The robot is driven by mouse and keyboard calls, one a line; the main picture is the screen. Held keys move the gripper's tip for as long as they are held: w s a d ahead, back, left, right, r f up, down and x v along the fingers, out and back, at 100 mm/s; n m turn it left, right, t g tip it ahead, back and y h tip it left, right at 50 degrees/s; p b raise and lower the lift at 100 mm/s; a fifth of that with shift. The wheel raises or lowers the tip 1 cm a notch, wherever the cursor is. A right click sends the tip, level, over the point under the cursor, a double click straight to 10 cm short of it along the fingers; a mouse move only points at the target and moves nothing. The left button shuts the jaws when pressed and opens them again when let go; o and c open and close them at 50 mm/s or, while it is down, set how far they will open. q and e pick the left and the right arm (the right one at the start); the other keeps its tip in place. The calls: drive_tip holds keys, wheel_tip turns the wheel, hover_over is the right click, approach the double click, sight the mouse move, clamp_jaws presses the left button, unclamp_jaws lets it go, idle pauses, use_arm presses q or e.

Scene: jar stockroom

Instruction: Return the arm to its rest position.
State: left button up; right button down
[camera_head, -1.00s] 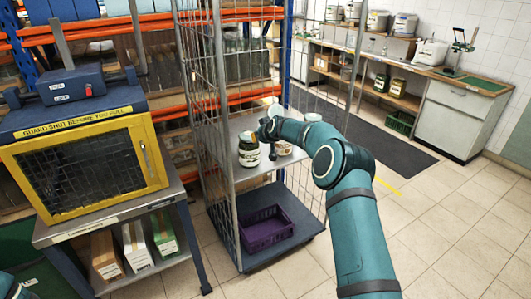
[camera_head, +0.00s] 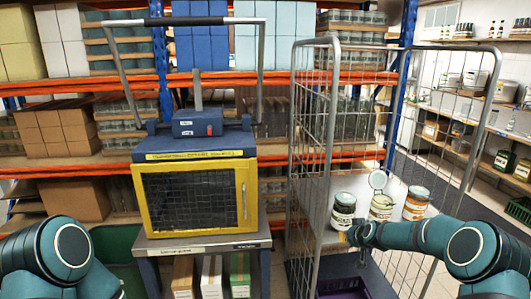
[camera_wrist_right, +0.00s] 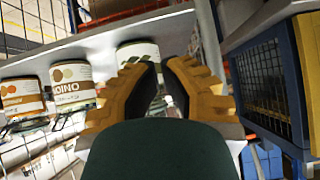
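My right arm reaches in from the right in the head view. My right gripper (camera_head: 358,234) is low in front of the jars on the cage trolley shelf, beside the dark-lidded jar (camera_head: 343,211). In the right wrist view my right gripper (camera_wrist_right: 166,68) has its two yellow fingers apart, with no jar between them. Jars show to the left of the fingers there, the nearest (camera_wrist_right: 138,57) partly hidden behind the left finger. My left arm shows at the lower left of the head view, but its gripper is out of frame.
The wire cage trolley (camera_head: 328,140) surrounds the shelf, with a pale-labelled jar (camera_head: 381,207) and an orange-labelled jar (camera_head: 417,204) on it. A purple crate (camera_head: 342,287) is below. The yellow-framed machine (camera_head: 196,199) stands to the left on a bench.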

drive_tip(key=s+a+f+g+y, duration=0.1)
drive_tip(key=s+a+f+g, duration=0.1)
drive_tip(key=s+a+f, duration=0.55)
drive_tip(key=s+a+f+m+g+y, duration=0.15)
drive_tip(key=s+a, duration=0.35)
drive_tip(key=s, duration=0.5)
drive_tip(key=s+a+f+n+g, duration=0.1)
drive_tip(key=s+a+f+g, duration=0.1)
drive_tip(key=s+a+f, duration=0.5)
drive_tip(key=s+a+m+g, duration=0.1)
drive_tip(key=s+a+g, duration=0.2)
drive_tip(key=s, duration=1.4)
drive_tip(key=shift+s, duration=0.25)
drive_tip(key=shift+r, duration=0.1)
